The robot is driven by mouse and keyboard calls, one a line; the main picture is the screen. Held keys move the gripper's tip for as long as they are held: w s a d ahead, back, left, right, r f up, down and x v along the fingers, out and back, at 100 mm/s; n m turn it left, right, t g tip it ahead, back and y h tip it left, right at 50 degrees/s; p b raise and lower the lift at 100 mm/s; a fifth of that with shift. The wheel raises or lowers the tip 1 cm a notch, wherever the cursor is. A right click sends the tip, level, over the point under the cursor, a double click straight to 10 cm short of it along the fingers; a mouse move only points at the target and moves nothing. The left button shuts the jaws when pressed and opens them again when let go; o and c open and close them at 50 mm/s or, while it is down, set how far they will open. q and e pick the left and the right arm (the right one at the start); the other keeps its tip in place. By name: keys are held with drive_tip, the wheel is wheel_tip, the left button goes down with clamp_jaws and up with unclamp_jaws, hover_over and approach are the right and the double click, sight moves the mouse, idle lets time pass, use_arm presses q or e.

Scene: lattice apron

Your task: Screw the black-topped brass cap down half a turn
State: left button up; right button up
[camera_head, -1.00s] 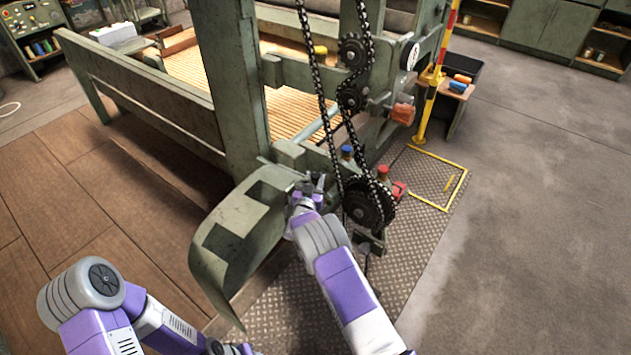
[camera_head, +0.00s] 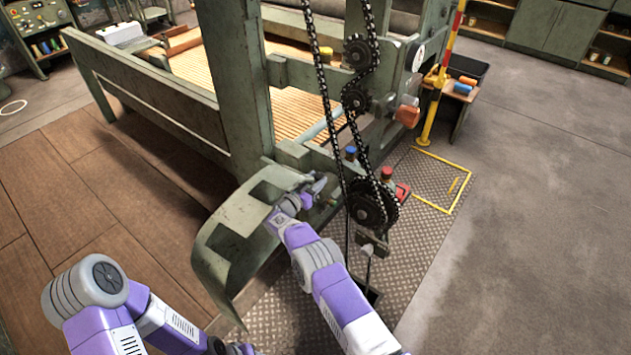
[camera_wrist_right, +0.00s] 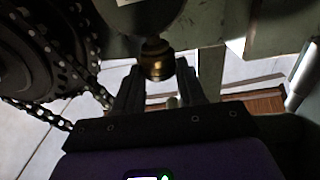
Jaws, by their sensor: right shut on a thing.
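The brass cap (camera_wrist_right: 157,62) shows in the right wrist view as a small rounded brass piece under the dark machine body. Its black top cannot be made out. My right gripper (camera_wrist_right: 160,72) has one finger on each side of the cap and is shut on it. In the head view my right gripper (camera_head: 318,186) is at the machine's side, just behind the curved green guard, and the cap is hidden there. My left gripper (camera_head: 240,349) is low at the bottom edge, partly cut off, and its jaws cannot be read.
A chain and sprocket (camera_head: 368,205) hang close to the right of my right gripper, and show in the right wrist view (camera_wrist_right: 30,60). The curved green guard (camera_head: 235,235) stands to its left. Blue (camera_head: 350,152) and red (camera_head: 386,172) caps sit nearby.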

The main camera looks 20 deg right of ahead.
idle(0.5)
drive_tip(key=o, duration=1.1)
drive_tip(key=shift+c, duration=0.2)
drive_tip(key=p+v, duration=0.2)
drive_tip(key=v, duration=0.5)
drive_tip(key=shift+s+a+p, duration=0.15)
drive_tip(key=shift+a+p, duration=0.1)
drive_tip(key=shift+p, duration=0.15)
